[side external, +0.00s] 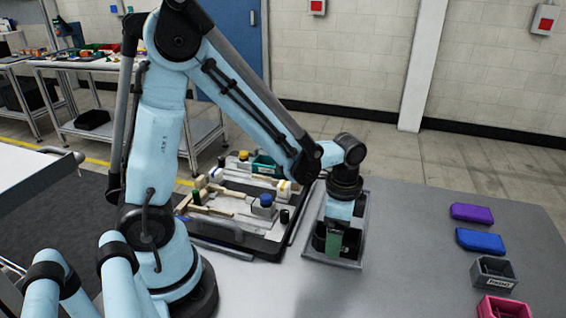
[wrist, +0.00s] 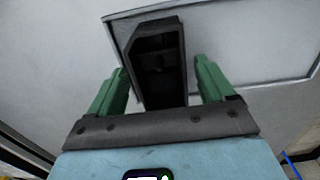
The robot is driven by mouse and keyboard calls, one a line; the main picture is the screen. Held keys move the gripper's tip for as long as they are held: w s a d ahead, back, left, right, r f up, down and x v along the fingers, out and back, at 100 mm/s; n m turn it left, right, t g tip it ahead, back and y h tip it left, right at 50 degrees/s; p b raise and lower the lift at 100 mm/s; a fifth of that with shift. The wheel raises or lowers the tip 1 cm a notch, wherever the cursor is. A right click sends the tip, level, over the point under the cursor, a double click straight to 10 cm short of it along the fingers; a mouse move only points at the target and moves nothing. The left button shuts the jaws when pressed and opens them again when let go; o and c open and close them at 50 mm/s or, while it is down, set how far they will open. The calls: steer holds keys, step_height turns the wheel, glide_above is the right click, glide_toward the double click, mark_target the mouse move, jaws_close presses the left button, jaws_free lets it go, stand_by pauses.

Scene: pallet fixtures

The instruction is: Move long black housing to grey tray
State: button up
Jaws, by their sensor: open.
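The long black housing (wrist: 160,62) is an open, narrow black box, seen in the wrist view between my two green fingers. My gripper (wrist: 160,66) is open, with a visible gap on each side of the housing. In the side view my gripper (side external: 334,243) points down at the grey tray (side external: 341,263), with the black housing (side external: 319,238) beside the fingers. I cannot tell whether the housing touches the tray floor.
A black pallet (side external: 232,232) holding several fixtures and parts stands left of the tray. On the right of the grey table are a purple box (side external: 472,213), a blue box (side external: 480,240), a grey bin (side external: 493,273) and a pink bin (side external: 503,307). The table between is clear.

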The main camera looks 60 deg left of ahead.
steer(key=shift+r, duration=0.1)
step_height(320, 180, up, 12)
steer(key=s+n+t, duration=0.1)
steer(key=n+t, duration=0.1)
steer(key=n, duration=0.1)
steer(key=s+a+n+t, duration=0.1)
steer(key=s+n+t, duration=0.1)
steer(key=n, duration=0.1)
steer(key=s+a+n+t, duration=0.1)
steer(key=n+t, duration=0.2)
steer(key=shift+s+a, duration=0.2)
steer(key=shift+s, duration=0.1)
stand_by(0.3)
steer(key=shift+c, duration=0.4)
stand_by(1.0)
